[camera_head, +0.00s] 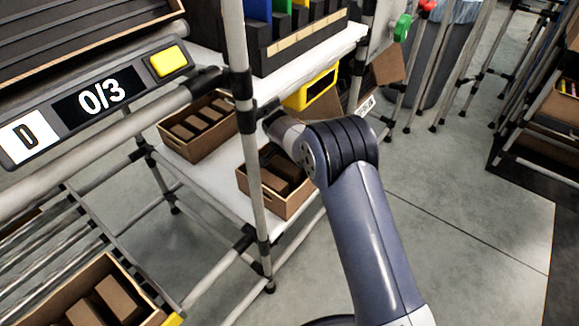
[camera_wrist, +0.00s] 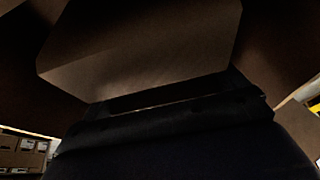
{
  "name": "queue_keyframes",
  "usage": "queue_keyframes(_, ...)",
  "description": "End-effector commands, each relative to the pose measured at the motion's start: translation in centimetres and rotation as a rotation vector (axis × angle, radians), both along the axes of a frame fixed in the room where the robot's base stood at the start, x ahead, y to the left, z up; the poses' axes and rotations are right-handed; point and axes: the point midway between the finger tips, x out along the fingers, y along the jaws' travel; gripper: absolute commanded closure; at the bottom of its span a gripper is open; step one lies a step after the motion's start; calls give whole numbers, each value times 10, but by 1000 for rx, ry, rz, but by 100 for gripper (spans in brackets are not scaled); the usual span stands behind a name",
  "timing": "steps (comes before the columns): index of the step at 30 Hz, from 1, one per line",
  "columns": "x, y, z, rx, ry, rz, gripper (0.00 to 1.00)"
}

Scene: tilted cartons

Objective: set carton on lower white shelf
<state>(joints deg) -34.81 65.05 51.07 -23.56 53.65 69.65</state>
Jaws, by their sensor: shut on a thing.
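The lower white shelf (camera_head: 222,180) is in the left middle of the head view, inside the pipe rack. An open brown carton (camera_head: 205,125) with smaller brown pieces in it stands on its left part. A second open carton (camera_head: 278,182) sits at its front right, partly behind a pole. My gripper (camera_head: 270,112) reaches in above the shelf, its tips mostly hidden by the pole. In the wrist view, my gripper (camera_wrist: 180,105) is shut on a brown carton (camera_wrist: 145,50) that fills the upper picture. I cannot tell which carton in the head view this is.
A rack pole (camera_head: 243,100) stands close beside my gripper. An upper white shelf (camera_head: 320,50) with dark bins is above, with a yellow frame (camera_head: 312,90) below it. Another carton (camera_head: 75,295) is at lower left. Open floor (camera_head: 460,200) lies to the right.

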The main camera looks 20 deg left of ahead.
Motion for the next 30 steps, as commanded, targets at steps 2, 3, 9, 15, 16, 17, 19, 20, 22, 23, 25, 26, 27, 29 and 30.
queue_keyframes(2,5,10,-1,1,-3,1,36)
queue_keyframes(3,6,14,-1,2,-2,0,36)
queue_keyframes(9,9,22,-2,1,1,-1,36)
queue_keyframes(15,9,22,-28,0,1,0,36)
queue_keyframes(16,9,21,-32,0,1,0,36)
queue_keyframes(17,9,21,-35,-1,0,0,36)
queue_keyframes(19,9,22,-36,0,0,-1,36)
queue_keyframes(20,9,22,-35,0,-1,-1,36)
queue_keyframes(22,9,22,-34,0,0,-1,36)
queue_keyframes(23,9,22,-34,0,0,-1,36)
queue_keyframes(25,9,22,-35,0,0,-1,36)
queue_keyframes(26,9,21,-35,0,0,-1,36)
queue_keyframes(27,9,21,-37,0,0,-1,36)
queue_keyframes(29,9,21,-39,0,0,-1,36)
queue_keyframes(30,9,21,-38,0,0,-1,4)
